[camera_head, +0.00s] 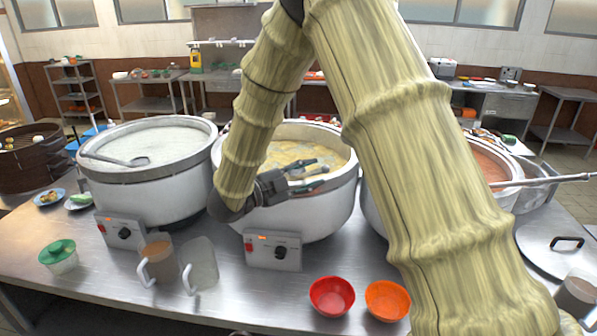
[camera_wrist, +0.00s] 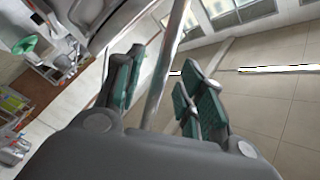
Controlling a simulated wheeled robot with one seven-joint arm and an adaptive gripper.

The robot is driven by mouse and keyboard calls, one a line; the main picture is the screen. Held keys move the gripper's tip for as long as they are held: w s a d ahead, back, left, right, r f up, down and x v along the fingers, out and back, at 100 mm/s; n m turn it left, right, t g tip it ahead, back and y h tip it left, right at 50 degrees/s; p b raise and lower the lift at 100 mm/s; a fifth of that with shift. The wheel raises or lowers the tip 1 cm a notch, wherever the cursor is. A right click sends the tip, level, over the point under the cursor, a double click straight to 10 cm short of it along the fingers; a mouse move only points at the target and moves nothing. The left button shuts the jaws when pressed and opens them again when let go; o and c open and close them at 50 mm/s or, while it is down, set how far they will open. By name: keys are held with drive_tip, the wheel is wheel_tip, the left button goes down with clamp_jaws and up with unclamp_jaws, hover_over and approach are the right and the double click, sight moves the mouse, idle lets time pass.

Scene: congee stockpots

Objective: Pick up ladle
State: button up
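My gripper (camera_head: 306,176) is over the middle stockpot (camera_head: 300,225), which holds yellowish congee. Its dark fingers with green pads are apart. In the wrist view a thin metal rod, seemingly a ladle handle (camera_wrist: 168,60), runs between the open fingers (camera_wrist: 165,88). I cannot tell whether it touches a pad. The rod's ladle end is not visible there. A long handle (camera_head: 540,181) extends right from the orange-filled right stockpot (camera_head: 497,165).
A red bowl (camera_head: 332,296) and an orange bowl (camera_head: 387,300) stand at the counter front. A lid (camera_head: 560,252) lies at right. My arm hides part of the right stockpot.

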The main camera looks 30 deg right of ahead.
drive_tip(key=shift+d+r, duration=0.1)
drive_tip(key=shift+d, duration=0.95)
drive_tip(key=shift+a, duration=0.1)
drive_tip(key=shift+c, duration=0.5)
clamp_jaws()
drive_tip(key=shift+r, duration=0.1)
